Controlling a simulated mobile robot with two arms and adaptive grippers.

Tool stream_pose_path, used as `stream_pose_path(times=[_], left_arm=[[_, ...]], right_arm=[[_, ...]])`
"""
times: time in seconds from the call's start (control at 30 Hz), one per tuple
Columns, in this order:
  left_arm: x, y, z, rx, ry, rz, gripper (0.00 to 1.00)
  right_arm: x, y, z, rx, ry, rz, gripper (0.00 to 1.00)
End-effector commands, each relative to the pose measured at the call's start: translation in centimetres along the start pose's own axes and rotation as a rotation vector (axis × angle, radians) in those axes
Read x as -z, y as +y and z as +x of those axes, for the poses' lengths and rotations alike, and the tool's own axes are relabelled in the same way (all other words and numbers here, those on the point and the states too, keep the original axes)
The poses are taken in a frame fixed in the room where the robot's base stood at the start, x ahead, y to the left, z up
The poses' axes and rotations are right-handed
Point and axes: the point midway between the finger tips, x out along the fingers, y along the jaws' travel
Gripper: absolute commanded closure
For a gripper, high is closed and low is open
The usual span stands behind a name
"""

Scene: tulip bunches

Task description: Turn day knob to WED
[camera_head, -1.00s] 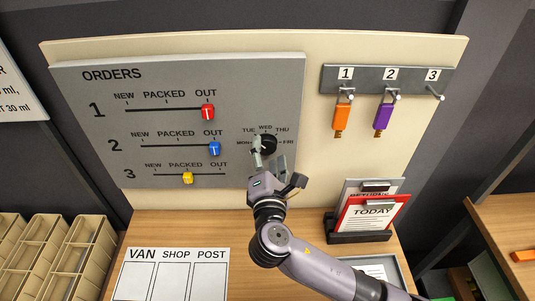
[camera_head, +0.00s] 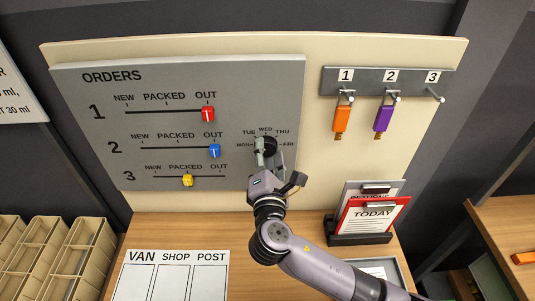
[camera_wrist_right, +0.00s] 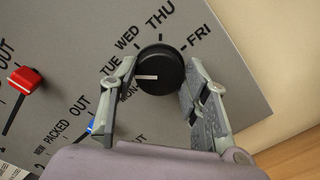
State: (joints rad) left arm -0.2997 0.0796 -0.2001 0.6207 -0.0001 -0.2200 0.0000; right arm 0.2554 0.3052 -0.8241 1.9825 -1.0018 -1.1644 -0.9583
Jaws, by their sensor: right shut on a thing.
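The day knob (camera_wrist_right: 160,72) is round and black with a white pointer line. It is on the grey orders board (camera_head: 75,120), ringed by the labels MON, TUE, WED, THU and FRI; it also shows in the head view (camera_head: 268,144). In the wrist view the pointer line points left, toward the MON and TUE side, away from WED (camera_wrist_right: 127,38). My right gripper (camera_wrist_right: 160,78) is shut on the knob, one finger on each side; in the head view the gripper (camera_head: 268,152) partly covers the dial. My left gripper is not in view.
Red (camera_head: 208,113), blue (camera_head: 214,150) and yellow (camera_head: 187,180) sliders sit left of the dial. Orange (camera_head: 340,118) and purple (camera_head: 382,117) tags hang on hooks to the right. A card holder with a TODAY card (camera_head: 372,214) stands below right on the desk.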

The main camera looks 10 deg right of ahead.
Motion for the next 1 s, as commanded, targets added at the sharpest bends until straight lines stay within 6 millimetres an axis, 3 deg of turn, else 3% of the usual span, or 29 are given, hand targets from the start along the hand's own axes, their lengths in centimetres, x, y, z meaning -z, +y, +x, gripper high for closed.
stream_pose_path(times=[0.13, 0.47, 1.0], left_arm=[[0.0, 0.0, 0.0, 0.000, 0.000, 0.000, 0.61], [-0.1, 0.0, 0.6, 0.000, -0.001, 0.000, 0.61], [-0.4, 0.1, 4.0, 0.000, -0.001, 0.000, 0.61]], right_arm=[[0.0, -0.1, 0.0, 0.002, 0.001, 0.000, 0.86], [0.2, -0.3, -0.1, 0.003, 0.002, 0.056, 0.86], [0.3, -0.6, 0.0, 0.005, 0.000, 0.469, 0.86]])
